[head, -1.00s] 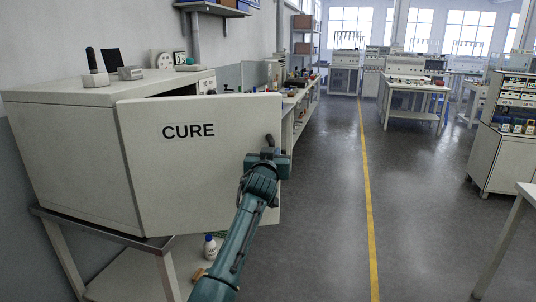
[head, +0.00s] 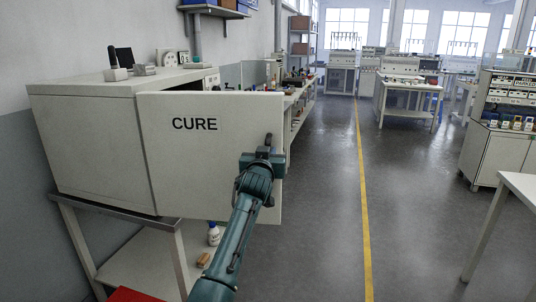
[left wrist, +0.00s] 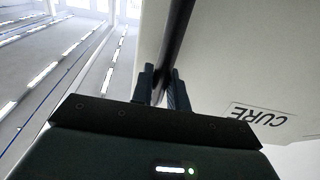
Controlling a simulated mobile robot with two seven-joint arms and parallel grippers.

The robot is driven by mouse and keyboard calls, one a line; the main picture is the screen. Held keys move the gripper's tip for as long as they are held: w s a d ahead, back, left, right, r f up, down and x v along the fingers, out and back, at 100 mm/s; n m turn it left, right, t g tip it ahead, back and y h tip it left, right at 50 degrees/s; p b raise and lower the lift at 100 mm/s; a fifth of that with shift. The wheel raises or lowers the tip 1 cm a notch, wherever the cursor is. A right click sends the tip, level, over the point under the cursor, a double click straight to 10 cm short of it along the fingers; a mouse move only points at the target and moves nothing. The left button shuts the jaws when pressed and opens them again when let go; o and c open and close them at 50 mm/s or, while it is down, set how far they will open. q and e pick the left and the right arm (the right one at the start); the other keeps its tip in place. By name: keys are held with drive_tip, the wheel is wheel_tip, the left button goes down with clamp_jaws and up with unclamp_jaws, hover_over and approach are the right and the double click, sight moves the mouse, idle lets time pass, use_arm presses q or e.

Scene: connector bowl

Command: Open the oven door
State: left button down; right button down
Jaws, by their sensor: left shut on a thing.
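The oven is the large white box (head: 95,150) on a metal stand at the left in the head view. Its white door (head: 200,165), marked CURE, stands ajar, swung out from the body. The door also fills the right of the left wrist view (left wrist: 220,65). My left gripper (head: 264,155) is at the door's right edge, shut on the dark bar handle (head: 269,140). In the left wrist view the handle (left wrist: 178,40) runs between the two fingers (left wrist: 160,85). The oven's inside is hidden behind the door. My right gripper is not in view.
The stand's lower shelf (head: 140,262) holds a white bottle (head: 213,234) and a small brown object (head: 203,259). A red object (head: 130,295) is at the bottom edge. A bench (head: 300,95) runs behind the door. Open floor (head: 310,220) lies right of the door; a white table (head: 520,190) stands far right.

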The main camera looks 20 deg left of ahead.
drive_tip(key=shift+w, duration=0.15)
use_arm(q)
drive_tip(key=c, duration=1.4)
unclamp_jaws()
drive_tip(key=shift+c, duration=0.2)
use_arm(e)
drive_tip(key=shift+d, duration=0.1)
use_arm(q)
drive_tip(key=s+d+b, duration=0.1)
drive_tip(key=s, duration=1.2)
drive_tip(key=shift+d, duration=0.35)
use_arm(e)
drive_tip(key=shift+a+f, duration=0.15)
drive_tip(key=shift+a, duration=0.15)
use_arm(q)
drive_tip(key=shift+a, duration=0.1)
